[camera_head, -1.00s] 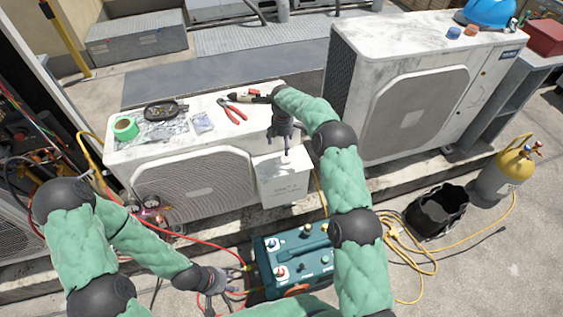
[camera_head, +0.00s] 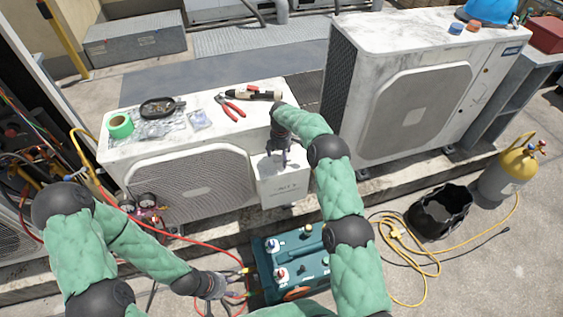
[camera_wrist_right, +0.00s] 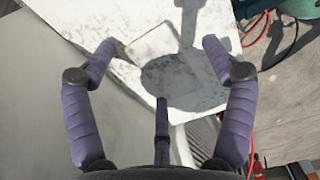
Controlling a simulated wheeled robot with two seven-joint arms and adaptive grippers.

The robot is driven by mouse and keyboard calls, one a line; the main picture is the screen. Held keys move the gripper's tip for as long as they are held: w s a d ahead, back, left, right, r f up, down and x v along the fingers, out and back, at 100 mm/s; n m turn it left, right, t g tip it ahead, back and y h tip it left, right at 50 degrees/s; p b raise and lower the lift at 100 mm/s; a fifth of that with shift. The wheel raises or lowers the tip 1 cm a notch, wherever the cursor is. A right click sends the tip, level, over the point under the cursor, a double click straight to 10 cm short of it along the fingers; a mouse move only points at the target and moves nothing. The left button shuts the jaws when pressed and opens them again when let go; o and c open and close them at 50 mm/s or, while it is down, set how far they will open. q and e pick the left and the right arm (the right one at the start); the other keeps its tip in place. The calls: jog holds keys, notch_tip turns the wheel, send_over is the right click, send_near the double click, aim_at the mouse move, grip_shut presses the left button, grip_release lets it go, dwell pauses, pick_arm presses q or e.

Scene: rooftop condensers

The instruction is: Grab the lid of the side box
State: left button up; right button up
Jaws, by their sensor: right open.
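The side box (camera_head: 283,187) is a small white box on the right front of the left condenser unit. Its lid (camera_head: 262,165) is the pale top, partly hidden by my right gripper. My right gripper (camera_head: 283,158) is open and empty, pointing down just over the lid. In the right wrist view its spread fingers (camera_wrist_right: 160,48) are over a pale, speckled surface with the gripper's shadow on it; contact cannot be told. My left gripper (camera_head: 217,292) is low, beside the teal machine; its fingers are too small to read.
Pliers (camera_head: 231,108), green tape (camera_head: 120,125) and a dark tray (camera_head: 160,107) lie on the left condenser's top (camera_head: 205,95). The teal machine (camera_head: 298,262) stands below the box.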

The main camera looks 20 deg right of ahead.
jog(key=c, duration=1.5)
jog(key=shift+r, duration=0.2)
